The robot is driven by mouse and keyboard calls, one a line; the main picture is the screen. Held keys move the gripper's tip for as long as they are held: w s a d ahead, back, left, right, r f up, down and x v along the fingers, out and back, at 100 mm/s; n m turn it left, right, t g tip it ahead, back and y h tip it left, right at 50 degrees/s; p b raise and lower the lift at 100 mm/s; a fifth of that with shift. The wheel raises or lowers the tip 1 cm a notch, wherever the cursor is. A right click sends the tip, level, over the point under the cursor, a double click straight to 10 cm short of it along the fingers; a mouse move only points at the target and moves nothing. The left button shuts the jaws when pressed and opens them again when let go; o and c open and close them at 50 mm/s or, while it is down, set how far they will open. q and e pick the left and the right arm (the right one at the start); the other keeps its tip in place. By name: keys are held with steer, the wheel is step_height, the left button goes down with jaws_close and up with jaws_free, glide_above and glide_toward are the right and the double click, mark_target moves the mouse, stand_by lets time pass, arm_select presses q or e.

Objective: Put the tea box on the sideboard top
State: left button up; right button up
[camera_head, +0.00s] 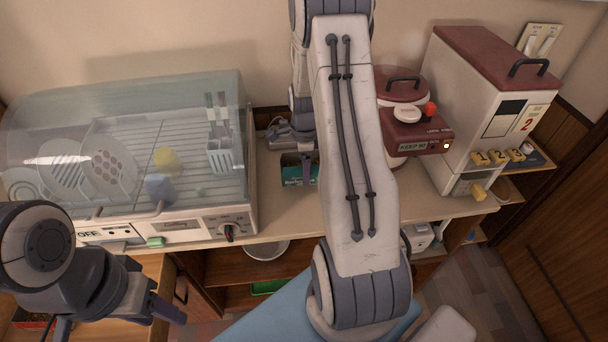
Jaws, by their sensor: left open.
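A small teal box with a dark top (292,170) stands on the sideboard top (277,222), partly hidden by my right arm. A red box (42,322) shows at the lower left corner, cut off by the frame and my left arm. I cannot tell for sure which is the tea box. My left gripper (114,326) is open at the lower left, in front of the sideboard and to the right of the red box. My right gripper (306,158) is beside the teal box, mostly hidden by its own arm; its jaws cannot be made out.
A dish dryer (240,220) with a clear cover and plates fills the sideboard's left part. A red cooker (415,135) and a rice dispenser (480,100) stand at the right. A bowl (267,250) and green tray (269,287) are below the top.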

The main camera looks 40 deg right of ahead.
steer(key=shift+w+f, duration=0.2)
step_height(320, 180, down, 3)
steer(key=shift+f+p, duration=0.2)
steer(key=shift+p, duration=0.2)
steer(key=shift+f, duration=0.25)
steer(key=shift+f, duration=0.15)
steer(key=o, duration=1.3)
steer(key=shift+s, duration=0.1)
